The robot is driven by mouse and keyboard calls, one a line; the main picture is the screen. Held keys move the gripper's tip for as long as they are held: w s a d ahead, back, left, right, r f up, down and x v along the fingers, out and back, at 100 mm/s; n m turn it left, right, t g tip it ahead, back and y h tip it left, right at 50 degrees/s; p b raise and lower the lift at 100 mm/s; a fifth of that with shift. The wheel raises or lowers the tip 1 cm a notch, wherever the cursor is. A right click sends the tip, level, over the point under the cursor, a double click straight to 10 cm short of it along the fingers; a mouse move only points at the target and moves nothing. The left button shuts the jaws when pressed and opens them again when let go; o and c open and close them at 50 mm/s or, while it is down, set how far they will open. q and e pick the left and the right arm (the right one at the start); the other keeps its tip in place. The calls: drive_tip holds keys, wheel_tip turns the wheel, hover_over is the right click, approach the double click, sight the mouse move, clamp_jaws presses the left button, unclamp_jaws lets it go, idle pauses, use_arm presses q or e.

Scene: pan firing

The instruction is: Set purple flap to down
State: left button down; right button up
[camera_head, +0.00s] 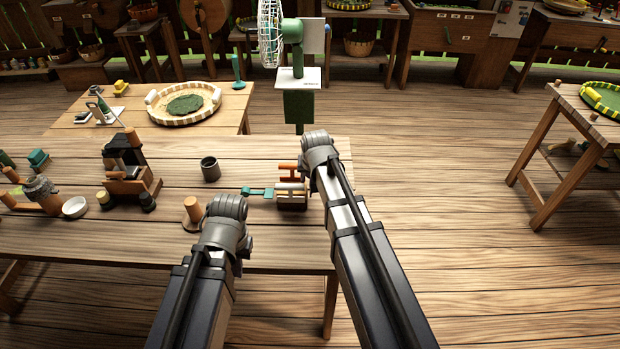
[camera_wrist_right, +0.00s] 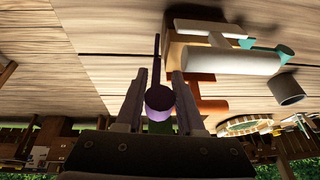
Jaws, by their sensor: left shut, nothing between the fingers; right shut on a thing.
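The purple flap's round purple handle (camera_wrist_right: 160,98) lies between the fingers of my right gripper (camera_wrist_right: 159,84) in the right wrist view. The gripper is shut on it, beside the small wooden block (camera_wrist_right: 190,52) that carries several coloured flaps. In the head view my right gripper (camera_head: 318,148) is at the right side of this flap block (camera_head: 292,203). The purple flap is hidden there, and its exact angle is hard to tell. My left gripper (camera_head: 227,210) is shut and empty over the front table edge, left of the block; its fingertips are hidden.
A teal flap (camera_head: 257,192), orange flaps (camera_head: 289,168) and a pale flap (camera_head: 290,187) are close beside my right gripper. A dark cup (camera_head: 210,169) and a wooden peg stand (camera_head: 193,213) are to the left.

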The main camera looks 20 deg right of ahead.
clamp_jaws()
idle(0.8)
